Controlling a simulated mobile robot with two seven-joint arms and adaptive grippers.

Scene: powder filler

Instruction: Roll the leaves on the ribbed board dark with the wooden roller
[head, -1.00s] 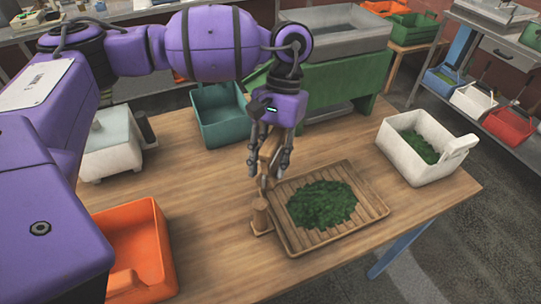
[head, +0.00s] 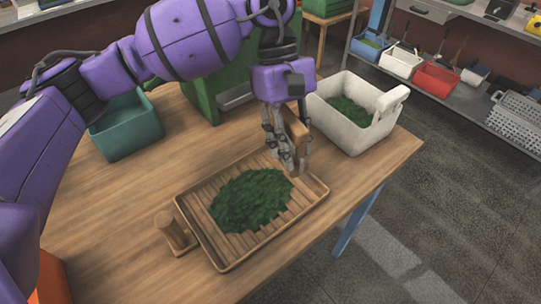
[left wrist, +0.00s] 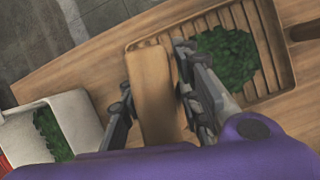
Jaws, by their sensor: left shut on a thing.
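The ribbed wooden board (head: 240,245) is a rimmed tray on the table with a pile of dark green leaves (head: 250,199) in its middle. My left gripper (head: 288,163) is over the board's far right corner, its fingers shut on a plain wooden piece (head: 297,133). In the left wrist view this wooden piece (left wrist: 153,85) is block-like and sits between the fingers, beside the leaves (left wrist: 228,55). I cannot tell which of the two is the roller. My right gripper is out of view.
A white bin (head: 350,138) with green leaves stands close right of my left gripper. A teal bin (head: 125,128) is at the back left and a green machine (head: 215,92) behind.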

